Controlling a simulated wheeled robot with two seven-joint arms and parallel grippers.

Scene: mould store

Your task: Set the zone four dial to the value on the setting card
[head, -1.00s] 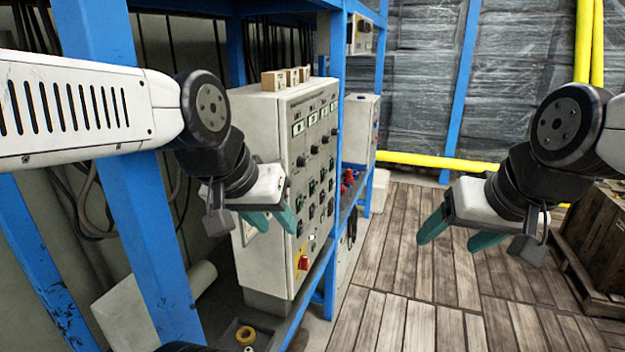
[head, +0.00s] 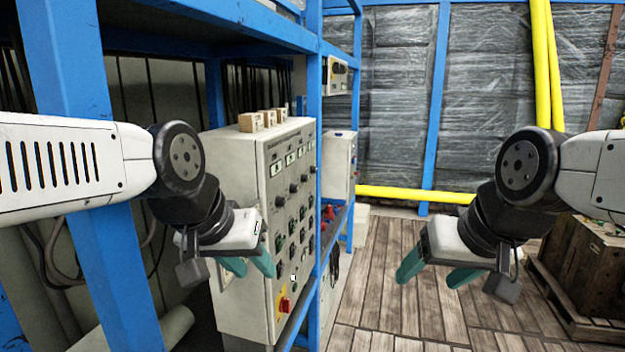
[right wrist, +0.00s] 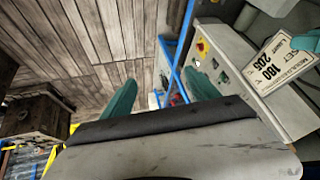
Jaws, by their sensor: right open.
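The grey control cabinet (head: 240,180) stands at the centre left, with rows of small displays, dark dials (head: 293,189) and a red-and-yellow switch (head: 284,304). Zone numbers are too small to read, so I cannot tell which dial is zone four. My left gripper (head: 248,267) is in front of the cabinet. In the right wrist view the setting card (right wrist: 276,68) is at its teal fingers and appears held by them; it seems to read set 180, limit 205. My right gripper (head: 437,273) is open and empty, over the floor right of the cabinet.
The blue rack frame (head: 315,150) surrounds the cabinet, with an upright close to its right edge. Small wooden blocks (head: 251,122) sit on top. A wooden crate (head: 595,270) stands on the right. The plank floor (head: 390,310) between is clear.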

